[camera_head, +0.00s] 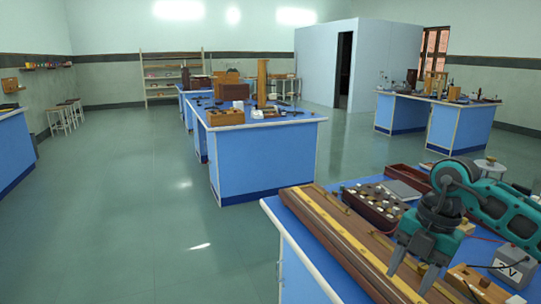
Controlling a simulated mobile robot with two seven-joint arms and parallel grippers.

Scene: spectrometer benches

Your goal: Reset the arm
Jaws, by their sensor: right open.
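My right arm (505,215) is teal and comes in from the right edge, over the near bench. Its dark wrist points down, and my right gripper (413,274) hangs with its fingers apart above the front part of the bench. I see nothing between the fingers. The gripper hides part of a long wooden board with a yellow strip (335,233). Whether the fingertips touch anything below is not clear. My left gripper is not in view.
The near blue bench (300,258) carries a box of small parts (376,204), a grey box marked 2V (514,262) and a wooden block (478,284). Another blue bench (262,160) stands behind, with more benches at the far right (462,128). Open floor (130,220) lies to the left.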

